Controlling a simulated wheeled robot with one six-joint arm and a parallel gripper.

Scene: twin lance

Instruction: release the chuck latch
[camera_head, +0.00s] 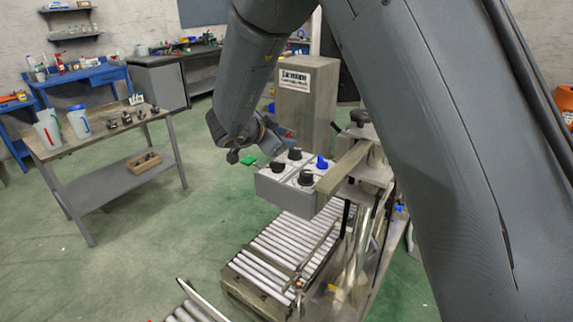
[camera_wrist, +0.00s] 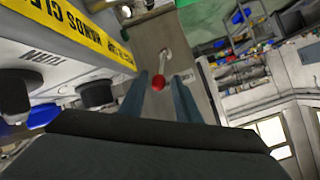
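In the wrist view a red ball knob (camera_wrist: 158,82) sits on the end of a pale lever (camera_wrist: 163,64) against a grey-brown machine face. I take this lever to be the chuck latch, though no label names it. My gripper (camera_wrist: 160,77) is open, its two blue-grey fingers apart on either side of the red knob in the picture. The depth between fingertips and knob is hard to tell. In the head view my gripper (camera_head: 287,140) is beside the machine column (camera_head: 307,104), above the control box, mostly hidden by my wrist.
The control box (camera_head: 270,189) carries black knobs and a blue knob (camera_head: 321,162); in the wrist view its yellow warning strip (camera_wrist: 75,32) lies close at left. A roller conveyor (camera_head: 283,248) stands below. A workbench (camera_head: 95,137) is at left, with open green floor between.

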